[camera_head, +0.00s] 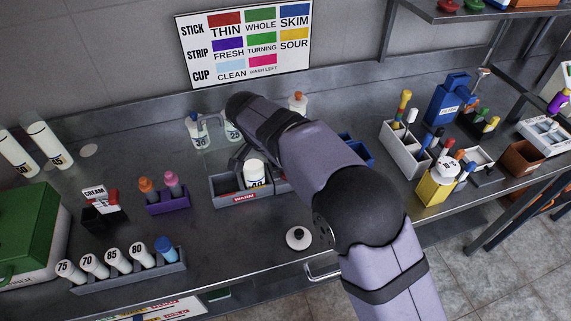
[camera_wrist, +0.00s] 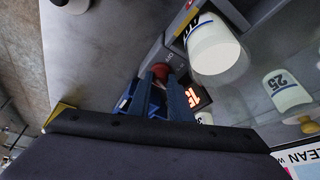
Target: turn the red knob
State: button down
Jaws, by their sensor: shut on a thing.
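The red knob (camera_wrist: 160,71) shows in the wrist view as a small red piece at the tips of my gripper's blue fingers. My gripper (camera_wrist: 164,80) is shut on it, one finger on each side. The fingers cover part of the knob, so its angle cannot be read. Beside the fingers is a lit orange display (camera_wrist: 192,97), only partly readable. In the head view my arm hides both the knob and my gripper.
A white bottle (camera_head: 255,174) stands in the grey tray marked WARM (camera_head: 243,198); the same bottle shows close beside my fingers in the wrist view (camera_wrist: 215,48). Bottles marked 30 (camera_head: 196,131) and 25 stand behind. A white lid (camera_head: 298,238) lies near the front edge.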

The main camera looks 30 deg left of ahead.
jog(key=shift+a+m+g+h+p, duration=0.1)
jog(key=shift+m+g+h+p, duration=0.25)
jog(key=shift+m, duration=0.55)
jog(key=c, duration=1.6)
grip_release()
